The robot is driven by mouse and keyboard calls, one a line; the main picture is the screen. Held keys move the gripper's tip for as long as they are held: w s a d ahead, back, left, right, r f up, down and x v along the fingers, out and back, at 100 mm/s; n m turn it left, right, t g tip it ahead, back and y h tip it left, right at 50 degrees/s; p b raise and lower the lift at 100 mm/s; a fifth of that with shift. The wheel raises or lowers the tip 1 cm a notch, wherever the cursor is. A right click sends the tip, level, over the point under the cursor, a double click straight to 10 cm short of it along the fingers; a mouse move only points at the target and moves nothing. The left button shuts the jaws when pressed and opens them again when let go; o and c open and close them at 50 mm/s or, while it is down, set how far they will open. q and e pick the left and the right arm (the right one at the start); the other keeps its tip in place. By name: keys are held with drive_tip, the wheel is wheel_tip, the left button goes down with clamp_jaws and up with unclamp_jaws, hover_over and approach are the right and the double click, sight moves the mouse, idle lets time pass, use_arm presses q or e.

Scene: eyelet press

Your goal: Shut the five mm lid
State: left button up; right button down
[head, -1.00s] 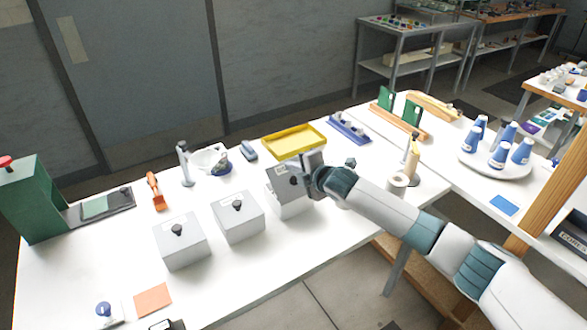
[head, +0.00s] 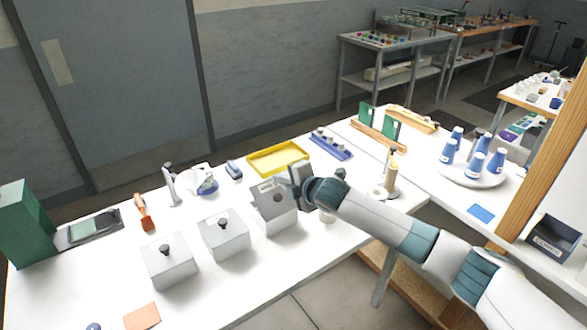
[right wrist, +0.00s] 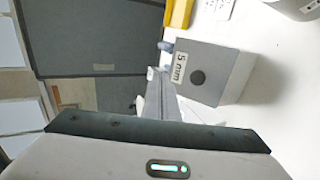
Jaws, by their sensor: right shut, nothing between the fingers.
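In the right wrist view the lid (right wrist: 216,66) carries a "5 mm" label beside a round dark knob (right wrist: 197,77). The body of its box (head: 280,221) is below it. My right gripper (head: 296,177) is shut and empty at the lid's upper right edge. In the right wrist view its fingers (right wrist: 158,92) are beside the lid's labelled edge; I cannot tell whether they touch. My left gripper is out of view.
Two grey boxes with flat lids (head: 224,234) (head: 168,260) stand to the left. A yellow tray (head: 305,157) and a blue rack (head: 331,147) lie behind the lid.

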drive_tip(key=s+d+r+b, duration=0.2)
drive_tip(key=s+d+r, duration=0.1)
drive_tip(key=r, duration=0.3)
drive_tip(key=shift+s+r+b, duration=0.2)
drive_tip(key=shift+s+b, duration=0.2)
drive_tip(key=shift+s, duration=0.15)
